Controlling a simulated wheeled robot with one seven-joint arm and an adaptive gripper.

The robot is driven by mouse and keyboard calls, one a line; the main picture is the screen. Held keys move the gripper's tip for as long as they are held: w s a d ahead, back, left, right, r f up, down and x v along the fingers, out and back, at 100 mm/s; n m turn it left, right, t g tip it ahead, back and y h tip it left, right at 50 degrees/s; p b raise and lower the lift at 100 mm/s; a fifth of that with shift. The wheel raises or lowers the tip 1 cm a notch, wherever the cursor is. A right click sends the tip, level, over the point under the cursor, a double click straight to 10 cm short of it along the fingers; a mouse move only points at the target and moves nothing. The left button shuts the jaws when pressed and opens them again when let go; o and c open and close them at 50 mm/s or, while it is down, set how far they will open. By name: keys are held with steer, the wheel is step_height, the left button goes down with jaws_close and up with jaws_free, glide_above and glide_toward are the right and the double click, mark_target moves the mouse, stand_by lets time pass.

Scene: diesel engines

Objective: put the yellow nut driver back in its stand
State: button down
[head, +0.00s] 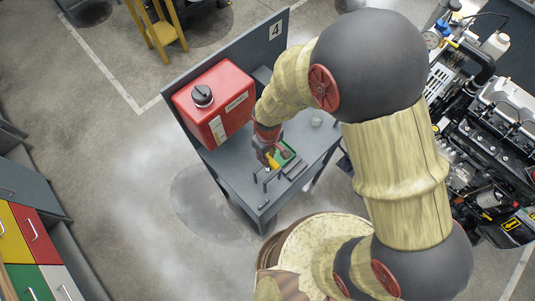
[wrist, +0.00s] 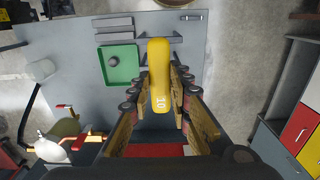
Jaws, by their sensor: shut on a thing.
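The yellow nut driver (wrist: 159,62), marked 10, is between the fingers of my gripper (wrist: 160,92) in the wrist view. The gripper is shut on its handle. The driver's yellow end also shows below my gripper in the head view (head: 273,162); its shaft is hidden. A small grey frame that looks like the stand (head: 264,179) stands on the grey bench just below the driver in the head view. In the wrist view its grey bar (wrist: 175,39) passes behind the driver's far end. I cannot tell how high the driver is above it.
A green tray (wrist: 105,77) holding a dark round thing lies beside the driver. Dark bars (head: 296,170) lie near it on the bench (head: 228,165). A red tank (head: 228,86) stands at the bench's back left. An engine (head: 490,145) stands at right.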

mark_target(268, 169)
steer(key=shift+f+b, duration=3.15)
steer(key=shift+f, duration=1.3)
steer(key=shift+f+b, duration=0.5)
steer(key=shift+f, duration=0.15)
steer(key=c, duration=1.7)
jaws_free()
steer(key=o, duration=0.5)
steer(key=shift+r, duration=0.15)
steer(key=shift+r+p, duration=0.3)
steer(key=shift+r, duration=0.05)
steer(key=shift+r+p, duration=0.85)
steer(key=shift+r, duration=0.45)
